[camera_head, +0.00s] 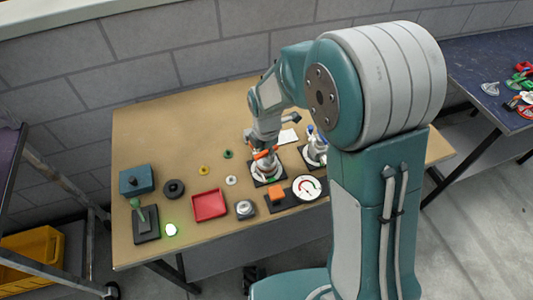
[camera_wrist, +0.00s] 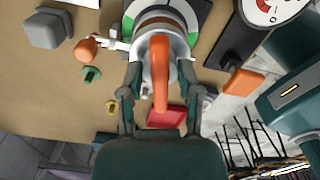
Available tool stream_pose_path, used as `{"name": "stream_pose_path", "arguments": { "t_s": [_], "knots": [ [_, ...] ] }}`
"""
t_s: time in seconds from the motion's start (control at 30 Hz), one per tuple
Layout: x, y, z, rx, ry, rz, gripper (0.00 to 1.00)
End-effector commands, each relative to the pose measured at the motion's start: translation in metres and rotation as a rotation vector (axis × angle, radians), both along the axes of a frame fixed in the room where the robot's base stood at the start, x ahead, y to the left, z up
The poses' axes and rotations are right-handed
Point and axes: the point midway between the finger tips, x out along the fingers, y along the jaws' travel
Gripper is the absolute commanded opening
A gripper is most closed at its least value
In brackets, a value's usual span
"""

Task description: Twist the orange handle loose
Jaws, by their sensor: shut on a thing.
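The orange handle (camera_head: 263,154) sits on top of a silvery-white valve fitting (camera_head: 268,171) on a dark square plate, towards the right of the table. In the wrist view the handle (camera_wrist: 160,70) is a long orange bar running between my fingers, over a round body with a white and green ring (camera_wrist: 185,18). My gripper (camera_head: 261,146) reaches down to the handle from above. In the wrist view my gripper (camera_wrist: 160,78) has one finger on each side of the handle and is shut on it. The exact finger contact is hard to see.
A second valve (camera_head: 316,152) and a round gauge (camera_head: 307,188) stand close on the right. An orange block (camera_head: 276,195) on a dark base is just in front. A red tray (camera_head: 210,206), a grey knob (camera_head: 245,209) and small coloured parts lie left.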

Motion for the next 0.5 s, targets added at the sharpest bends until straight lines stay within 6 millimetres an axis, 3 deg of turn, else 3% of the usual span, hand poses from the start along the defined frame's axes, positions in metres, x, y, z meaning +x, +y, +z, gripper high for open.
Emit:
{"name": "stream_pose_path", "arguments": {
  "t_s": [0.17,0.2,0.23,0.5],
  "knots": [
    [0.0001,0.0004,-0.0002,0.001,-0.001,0.009,0.03],
    [0.0001,0.0003,-0.0002,0.001,-0.001,0.008,0.53],
    [0.0001,0.0003,-0.0002,0.001,-0.001,0.008,0.57],
    [0.0001,0.0001,0.0000,0.000,0.000,0.006,0.57]
  ]
}}
